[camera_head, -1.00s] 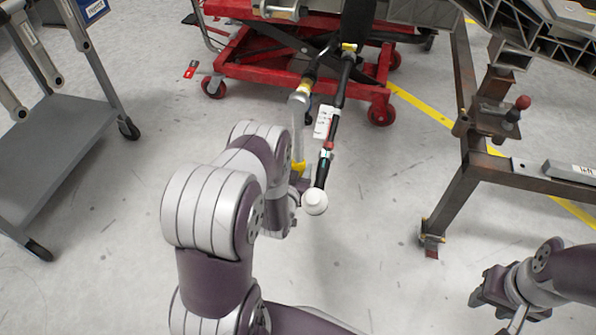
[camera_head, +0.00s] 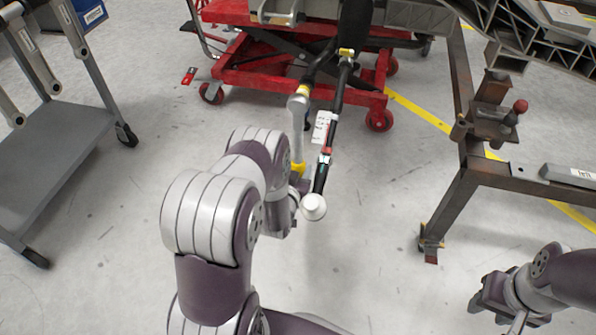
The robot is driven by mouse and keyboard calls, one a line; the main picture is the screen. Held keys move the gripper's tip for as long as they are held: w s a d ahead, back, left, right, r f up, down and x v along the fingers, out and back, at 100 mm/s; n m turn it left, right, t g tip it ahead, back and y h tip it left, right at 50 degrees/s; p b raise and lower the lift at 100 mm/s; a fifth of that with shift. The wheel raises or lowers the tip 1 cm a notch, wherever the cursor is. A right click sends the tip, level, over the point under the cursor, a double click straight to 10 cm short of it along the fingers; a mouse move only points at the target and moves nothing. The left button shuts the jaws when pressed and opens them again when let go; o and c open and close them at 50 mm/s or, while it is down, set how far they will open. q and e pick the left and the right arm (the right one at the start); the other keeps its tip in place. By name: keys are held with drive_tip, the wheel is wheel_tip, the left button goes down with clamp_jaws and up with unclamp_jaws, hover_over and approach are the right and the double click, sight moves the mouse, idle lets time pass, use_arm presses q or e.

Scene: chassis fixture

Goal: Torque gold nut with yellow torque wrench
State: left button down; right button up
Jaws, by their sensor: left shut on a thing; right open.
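A long dark torque wrench (camera_head: 328,140) with red bands, a yellow mark near its top and a round white knob at its lower end slants up to the chassis assembly (camera_head: 355,20). My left gripper (camera_head: 305,182) is shut on the wrench's lower part, just above the knob. My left forearm hides most of its fingers. The gold nut cannot be made out at this size. Whether the wrench head sits on it cannot be told. My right gripper (camera_head: 484,296) is open and empty at the lower right, over bare floor.
A silver rod (camera_head: 297,130) with yellow ends hangs just left of the wrench. A red lift cart (camera_head: 235,75) stands behind. A brown steel frame (camera_head: 450,205) is at right, with a clamp on it. A grey trolley (camera_head: 55,150) is at left. Floor between is clear.

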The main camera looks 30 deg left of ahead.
use_arm(q)
drive_tip(key=shift+a+r, duration=0.15)
drive_tip(key=shift+a, duration=0.05)
drive_tip(key=shift+a+m+y, duration=0.3)
drive_tip(key=shift+a, duration=0.35)
drive_tip(key=shift+s+a, duration=0.1)
drive_tip(key=shift+a, duration=0.1)
drive_tip(key=shift+s+a+r+m, duration=0.1)
drive_tip(key=shift+a+m, duration=0.2)
drive_tip(key=shift+a, duration=0.25)
drive_tip(key=shift+a, duration=0.15)
idle(0.3)
drive_tip(key=shift+s+a+p, duration=0.15)
drive_tip(key=shift+a+p, duration=0.15)
drive_tip(key=shift+a, duration=0.1)
